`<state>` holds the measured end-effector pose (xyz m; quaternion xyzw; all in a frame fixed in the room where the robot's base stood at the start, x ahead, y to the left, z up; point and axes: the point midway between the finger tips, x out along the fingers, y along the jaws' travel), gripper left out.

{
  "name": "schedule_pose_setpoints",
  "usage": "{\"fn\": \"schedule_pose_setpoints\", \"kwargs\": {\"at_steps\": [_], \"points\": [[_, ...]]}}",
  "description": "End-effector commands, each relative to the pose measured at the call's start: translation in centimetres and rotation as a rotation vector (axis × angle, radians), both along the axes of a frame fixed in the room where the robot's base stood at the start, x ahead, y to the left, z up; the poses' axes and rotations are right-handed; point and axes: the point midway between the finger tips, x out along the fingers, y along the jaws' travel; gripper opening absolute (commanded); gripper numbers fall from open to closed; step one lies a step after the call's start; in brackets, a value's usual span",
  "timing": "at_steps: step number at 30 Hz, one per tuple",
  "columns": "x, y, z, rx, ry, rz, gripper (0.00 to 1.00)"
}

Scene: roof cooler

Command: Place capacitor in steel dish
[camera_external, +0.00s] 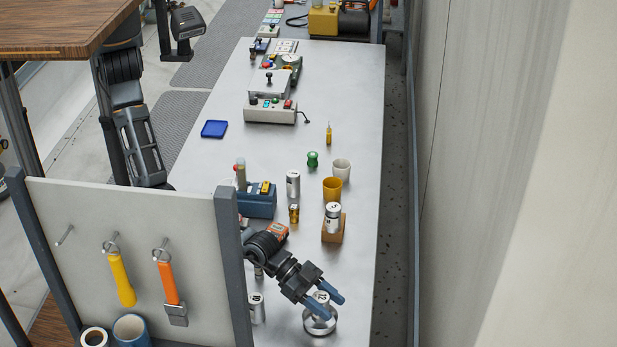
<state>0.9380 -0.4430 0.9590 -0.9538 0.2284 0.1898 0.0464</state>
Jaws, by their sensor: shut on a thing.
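My gripper (327,304), with blue fingertips, is at the lower part of the table. It is shut on a silver cylindrical capacitor (321,296) with dark marks on its top. The capacitor looks upright between the fingers, which hide part of it. The round steel dish (320,328) is directly below the fingers, and they cover part of its rim. The capacitor overlaps the dish in this view; I cannot tell whether it touches the dish floor or hangs above it.
Similar silver cans stand on the table (225,180): one (257,310) left of the dish, one (293,185) farther back, one (333,217) on a wooden block (333,235). A yellow cup (332,190) and blue box (257,205) stand behind. A tool panel (140,250) is at left.

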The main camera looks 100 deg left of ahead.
Motion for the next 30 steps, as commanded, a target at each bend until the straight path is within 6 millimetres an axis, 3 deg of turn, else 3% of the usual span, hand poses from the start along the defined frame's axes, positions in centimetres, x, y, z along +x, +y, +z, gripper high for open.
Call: {"fn": "schedule_pose_setpoints", "kwargs": {"at_steps": [1,3,16,17,24,30], "points": [[0.0,-0.1,-1.3,-0.001,0.001,-0.001,0.16],[0.0,-0.1,-2.0,-0.001,-0.001,-0.001,0.16],[0.0,0.0,-2.4,0.000,-0.001,0.000,0.16],[0.0,0.0,-2.4,0.000,-0.001,0.000,0.51],[0.0,0.0,-2.3,0.000,-0.001,0.000,0.74],[0.0,0.0,-2.3,0.000,-0.001,0.000,0.76]]}}
